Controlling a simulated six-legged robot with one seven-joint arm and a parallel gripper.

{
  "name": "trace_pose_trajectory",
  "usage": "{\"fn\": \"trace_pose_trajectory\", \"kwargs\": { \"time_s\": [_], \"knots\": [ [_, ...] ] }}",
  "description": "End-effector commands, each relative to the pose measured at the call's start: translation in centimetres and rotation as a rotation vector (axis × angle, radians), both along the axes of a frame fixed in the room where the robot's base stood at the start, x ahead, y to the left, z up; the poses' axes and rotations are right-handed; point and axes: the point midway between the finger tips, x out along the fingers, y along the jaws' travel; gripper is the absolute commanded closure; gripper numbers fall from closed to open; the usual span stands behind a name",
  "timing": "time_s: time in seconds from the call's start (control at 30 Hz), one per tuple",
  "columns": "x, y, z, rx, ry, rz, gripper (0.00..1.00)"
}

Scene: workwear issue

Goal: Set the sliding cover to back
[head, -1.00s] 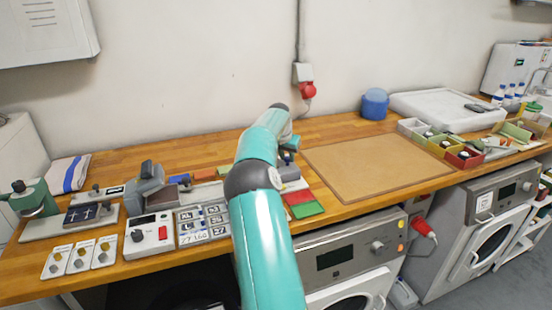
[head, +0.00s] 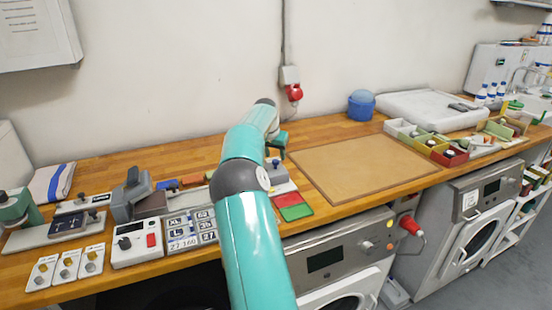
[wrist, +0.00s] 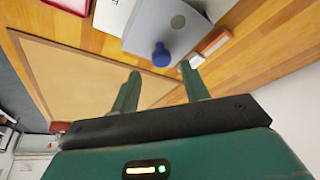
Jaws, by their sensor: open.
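What looks like the sliding cover is a grey plate (wrist: 198,32) with a round blue knob (wrist: 160,55), beside a whitish part (wrist: 113,14) in the wrist view. In the head view the knob (head: 276,163) shows just right of my arm, and part of the unit (head: 284,187) is hidden by the arm. My gripper (wrist: 161,71) is open and empty. In the wrist view the knob appears just beyond and between the fingertips; I cannot tell whether they touch it. In the head view my gripper (head: 278,142) is near the knob.
Red and green pads (head: 292,207) lie in front of the unit. A tan mat (head: 360,168) lies clear to the right. A control box with a red switch (head: 138,242) and number plates (head: 190,230) stand left. An orange-and-white block (wrist: 215,43) sits close to the plate.

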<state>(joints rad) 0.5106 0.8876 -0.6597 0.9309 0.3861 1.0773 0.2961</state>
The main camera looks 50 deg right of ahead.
Motion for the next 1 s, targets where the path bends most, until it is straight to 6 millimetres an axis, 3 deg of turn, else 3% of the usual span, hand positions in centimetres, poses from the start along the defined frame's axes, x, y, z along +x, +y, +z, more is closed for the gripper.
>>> {"fn": "trace_pose_trajectory", "kwargs": {
  "time_s": [0.2, 0.43, 0.6, 1.0],
  "knots": [
    [-0.4, 1.9, 4.8, -0.003, -0.003, 0.002, 0.54],
    [-0.9, 3.4, 8.6, -0.003, -0.001, 0.001, 0.54],
    [-1.1, 3.9, 9.8, -0.002, 0.0, 0.001, 0.54],
    [-1.1, 3.9, 9.9, -0.002, 0.0, 0.001, 0.54]
  ]
}}
